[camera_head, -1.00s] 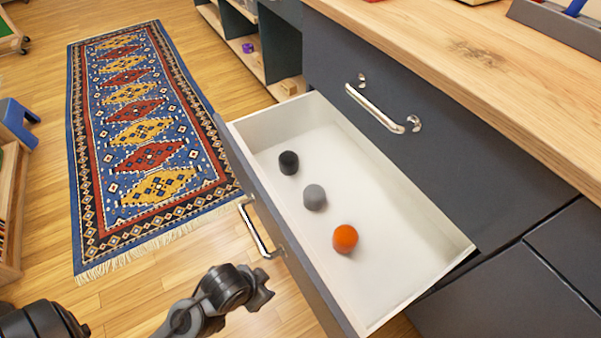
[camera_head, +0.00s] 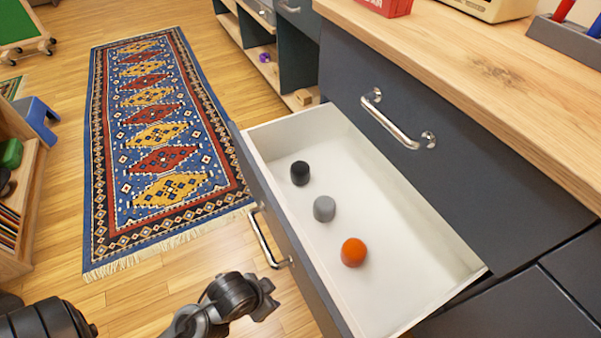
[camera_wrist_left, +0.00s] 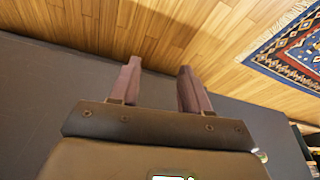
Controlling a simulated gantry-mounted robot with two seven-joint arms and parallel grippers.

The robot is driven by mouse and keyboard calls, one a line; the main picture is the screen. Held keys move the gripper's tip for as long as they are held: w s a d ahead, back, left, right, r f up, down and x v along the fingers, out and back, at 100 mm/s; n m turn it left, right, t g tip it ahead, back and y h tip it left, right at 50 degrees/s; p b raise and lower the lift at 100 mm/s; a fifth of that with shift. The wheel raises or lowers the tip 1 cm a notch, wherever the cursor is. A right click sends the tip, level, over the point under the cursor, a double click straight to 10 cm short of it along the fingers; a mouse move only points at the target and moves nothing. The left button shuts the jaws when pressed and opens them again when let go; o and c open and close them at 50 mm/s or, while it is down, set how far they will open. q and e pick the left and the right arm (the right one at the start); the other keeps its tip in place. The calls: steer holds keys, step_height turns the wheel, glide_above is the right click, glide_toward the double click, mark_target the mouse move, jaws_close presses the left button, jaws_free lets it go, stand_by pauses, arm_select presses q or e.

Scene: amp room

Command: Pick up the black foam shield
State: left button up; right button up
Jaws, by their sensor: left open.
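The black foam shield (camera_head: 300,173) is a small dark rounded cylinder. It stands in the open white-lined drawer (camera_head: 400,225), farthest back of three similar pieces in a row. My left gripper (camera_head: 270,296) is outside the drawer, in front of its face and well apart from the black piece. In the left wrist view its two fingers (camera_wrist_left: 157,85) are spread with nothing between them, before a dark panel and wooden floor. My right gripper does not show.
A grey piece (camera_head: 324,208) and an orange piece (camera_head: 353,252) stand in the same drawer. A metal handle (camera_head: 266,240) sticks out from the drawer front. A wooden counter (camera_head: 480,75) overhangs on the right. A patterned rug (camera_head: 165,150) lies on open floor to the left.

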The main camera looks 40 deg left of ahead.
arm_select(q)
steer(key=o, duration=1)
